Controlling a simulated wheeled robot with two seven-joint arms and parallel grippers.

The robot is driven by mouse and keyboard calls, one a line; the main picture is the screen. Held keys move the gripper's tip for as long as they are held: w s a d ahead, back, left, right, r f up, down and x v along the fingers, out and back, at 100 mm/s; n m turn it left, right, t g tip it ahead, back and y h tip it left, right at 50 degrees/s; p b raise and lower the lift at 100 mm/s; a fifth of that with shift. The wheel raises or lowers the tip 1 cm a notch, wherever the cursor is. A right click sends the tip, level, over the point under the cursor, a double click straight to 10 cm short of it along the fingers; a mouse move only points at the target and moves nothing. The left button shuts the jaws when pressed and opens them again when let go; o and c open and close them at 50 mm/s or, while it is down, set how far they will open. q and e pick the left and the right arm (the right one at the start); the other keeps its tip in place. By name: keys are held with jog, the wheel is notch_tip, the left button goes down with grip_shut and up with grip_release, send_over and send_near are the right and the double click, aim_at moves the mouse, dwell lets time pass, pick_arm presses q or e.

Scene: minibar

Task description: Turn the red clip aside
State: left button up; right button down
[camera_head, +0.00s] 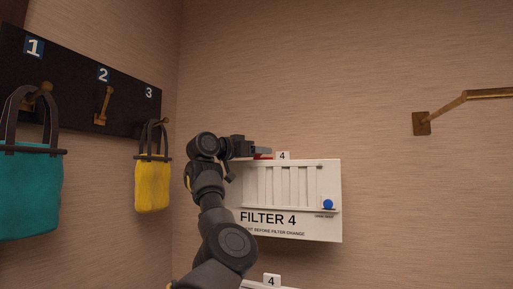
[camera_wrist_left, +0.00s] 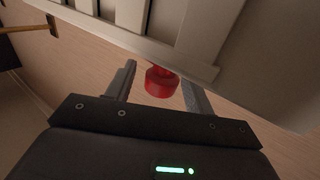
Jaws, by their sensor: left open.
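The red clip (camera_wrist_left: 161,82) sits at the edge of the white filter panel in the left wrist view, between the two open fingers of my left gripper (camera_wrist_left: 158,88). I cannot tell whether a finger touches it. In the head view only a thin red strip of the clip (camera_head: 263,156) shows beside my left gripper (camera_head: 262,152), at the top left of the panel marked FILTER 4 (camera_head: 330,228). My arm hides the panel's left edge. My right gripper is not in view.
A blue knob (camera_head: 328,204) is on the panel's lower right. A dark hook board (camera_head: 75,90) at left holds a teal bag (camera_head: 30,195) and a yellow bag (camera_head: 152,188). A brass wall bracket (camera_head: 422,124) is at right. The wall between panel and bracket is clear.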

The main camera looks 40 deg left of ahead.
pick_arm(q)
jog(key=c, duration=1)
jog(key=shift+o, duration=0.2)
jog(key=shift+s+m+h+b, duration=0.1)
jog(key=shift+m+h+b, duration=0.3)
jog(key=shift+m+h, duration=0.5)
jog(key=shift+m+g+h+p, duration=0.3)
jog(key=shift+m+g+h, duration=0.35)
jog(key=shift+h, duration=0.65)
jog(key=o, duration=1)
jog(key=shift+c, duration=0.2)
